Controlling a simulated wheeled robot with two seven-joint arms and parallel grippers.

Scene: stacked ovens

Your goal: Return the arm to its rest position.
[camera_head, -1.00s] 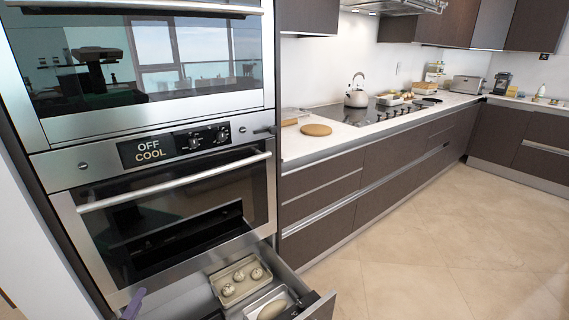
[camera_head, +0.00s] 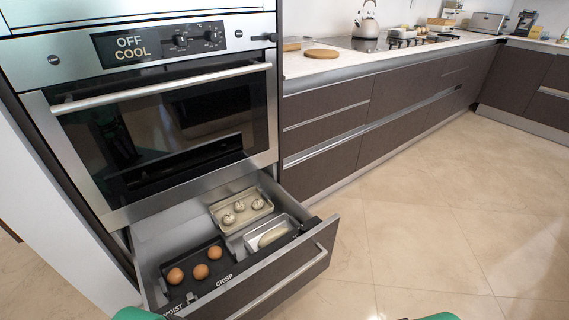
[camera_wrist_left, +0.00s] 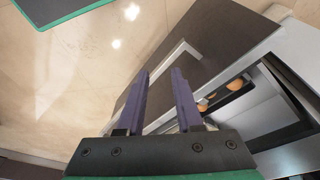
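My left gripper (camera_wrist_left: 160,76) shows in the left wrist view with its two purple fingers apart and nothing between them. It is in front of the open drawer (camera_head: 284,282), whose dark front shows behind the fingers. In the head view, only green parts of my arms show at the bottom edge, and neither gripper is visible. My right gripper is not seen in either view.
The drawer holds brown eggs (camera_head: 201,271) in a dark section, a tray of pale round pieces (camera_head: 240,207) and a metal tray with a pale loaf (camera_head: 272,236). The oven (camera_head: 170,130) above is shut, reading OFF COOL. Floor at the right (camera_head: 450,210) is clear.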

